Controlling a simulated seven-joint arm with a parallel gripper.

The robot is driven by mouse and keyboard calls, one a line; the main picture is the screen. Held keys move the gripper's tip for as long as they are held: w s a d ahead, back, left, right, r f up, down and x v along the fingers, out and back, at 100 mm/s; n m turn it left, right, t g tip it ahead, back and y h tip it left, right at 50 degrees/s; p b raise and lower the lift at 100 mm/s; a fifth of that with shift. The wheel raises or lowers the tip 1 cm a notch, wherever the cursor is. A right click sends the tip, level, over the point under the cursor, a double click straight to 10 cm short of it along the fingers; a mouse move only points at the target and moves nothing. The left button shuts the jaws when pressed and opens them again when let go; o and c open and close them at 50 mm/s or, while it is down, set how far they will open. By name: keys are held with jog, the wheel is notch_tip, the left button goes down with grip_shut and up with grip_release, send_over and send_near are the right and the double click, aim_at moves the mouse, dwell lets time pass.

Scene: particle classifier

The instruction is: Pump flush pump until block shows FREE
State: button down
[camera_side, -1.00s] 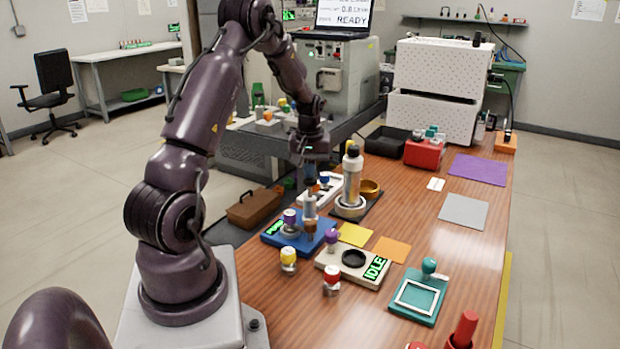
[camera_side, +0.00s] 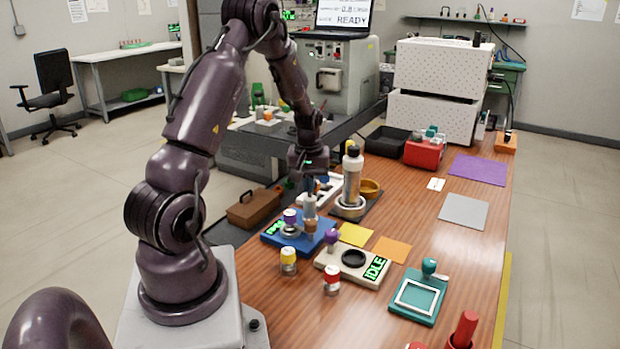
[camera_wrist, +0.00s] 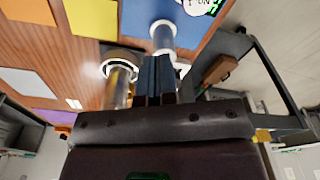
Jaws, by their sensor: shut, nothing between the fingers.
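The blue block (camera_side: 318,240) stands on the wooden bench with a purple-topped knob (camera_side: 290,220) and a small green display (camera_side: 273,228), whose word is too small and tilted to read surely. A grey upright pump plunger (camera_side: 310,207) rises from its back part, with a copper-coloured lower part. My gripper (camera_side: 309,187) is shut and empty, pointing down just over the plunger; I cannot tell whether it touches. In the wrist view the shut blue fingers (camera_wrist: 155,78) are beside the plunger (camera_wrist: 164,38), and the blue block (camera_wrist: 190,25) lies beyond.
A clear column (camera_side: 351,180) on a dark base stands close right of my gripper. A cream block (camera_side: 340,265) reads IDLE. Yellow-capped (camera_side: 288,261) and red-capped (camera_side: 331,280) vials stand in front. A teal frame fixture (camera_side: 420,298) stands right. The bench's right side has free room.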

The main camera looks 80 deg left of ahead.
notch_tip(320, 180, up, 13)
jog(key=d, duration=0.1)
jog(key=shift+s, duration=0.2)
jog(key=shift+w+d, duration=0.1)
jog(key=shift+d, duration=0.05)
dwell(0.6)
jog(key=w+d+r+m+t, duration=0.2)
jog(key=d+r+m, duration=0.1)
jog(key=d+r, duration=0.4)
jog(key=w+d+r+m+t, duration=0.2)
jog(key=d+r, duration=0.2)
jog(key=d, duration=0.6)
jog(key=s+d+r+m+t, duration=0.15)
jog(key=s+d+m, duration=0.4)
jog(key=d, duration=0.55)
jog(key=s+d+f+m+h, duration=0.1)
jog(key=s+d+f+m, duration=0.2)
jog(key=s, duration=0.2)
jog(key=shift+s+f+m, duration=0.2)
jog(key=shift+s+m, duration=0.1)
jog(key=shift+m, duration=0.05)
